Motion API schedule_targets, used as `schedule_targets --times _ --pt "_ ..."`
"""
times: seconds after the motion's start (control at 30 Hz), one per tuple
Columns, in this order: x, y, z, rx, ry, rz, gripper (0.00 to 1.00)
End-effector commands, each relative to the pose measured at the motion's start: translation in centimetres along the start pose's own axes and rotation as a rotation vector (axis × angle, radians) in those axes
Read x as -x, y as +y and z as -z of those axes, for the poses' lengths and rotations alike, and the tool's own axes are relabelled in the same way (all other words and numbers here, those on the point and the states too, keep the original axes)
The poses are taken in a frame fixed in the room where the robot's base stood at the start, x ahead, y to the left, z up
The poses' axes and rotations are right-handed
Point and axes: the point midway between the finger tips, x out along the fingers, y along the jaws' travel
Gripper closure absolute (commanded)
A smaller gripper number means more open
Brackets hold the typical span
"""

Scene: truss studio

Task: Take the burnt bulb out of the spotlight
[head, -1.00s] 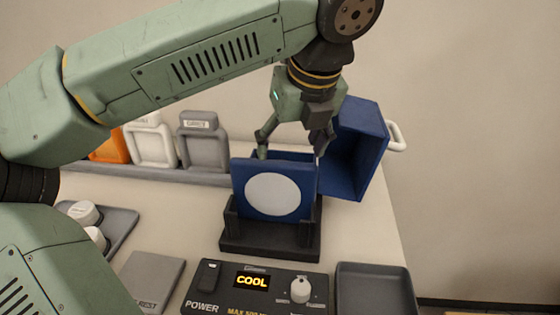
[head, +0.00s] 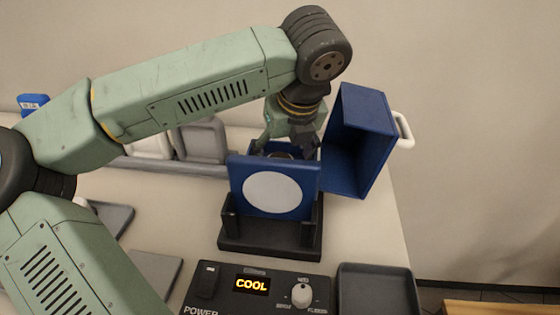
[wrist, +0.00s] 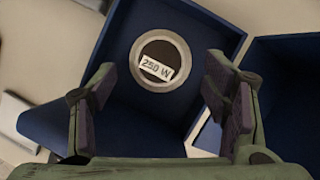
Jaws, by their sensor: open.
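The blue spotlight (head: 235,177) stands on a black base (head: 270,242), its white round lens (head: 271,193) facing me. Its blue lid (head: 357,140) is swung open to the right, with a white handle (head: 403,130). In the wrist view the bulb (wrist: 160,60) sits inside the blue housing (wrist: 118,98), a pale ring around a dark face labelled "250 W". My gripper (wrist: 163,92) is open, its two fingers apart to the left and right, with the bulb seen between and beyond them. In the head view the fingers reach down at the housing's open top and are partly hidden.
A control box (head: 262,291) in front reads "COOL" and has a knob (head: 302,294). An empty dark tray (head: 375,289) lies to its right. Grey and white jug-shaped pieces stand along the back rail. Another tray (head: 112,218) is at left, partly behind my arm.

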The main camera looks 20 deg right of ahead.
Motion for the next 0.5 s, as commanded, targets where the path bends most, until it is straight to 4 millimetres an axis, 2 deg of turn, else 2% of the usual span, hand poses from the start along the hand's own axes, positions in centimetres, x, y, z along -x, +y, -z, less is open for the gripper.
schedule_targets --times 0.2,0.5 --pt "-2.6 0.0 0.0 0.001 0.002 0.001 0.31" --pt "-3.1 0.0 0.0 0.001 0.000 0.001 0.33"
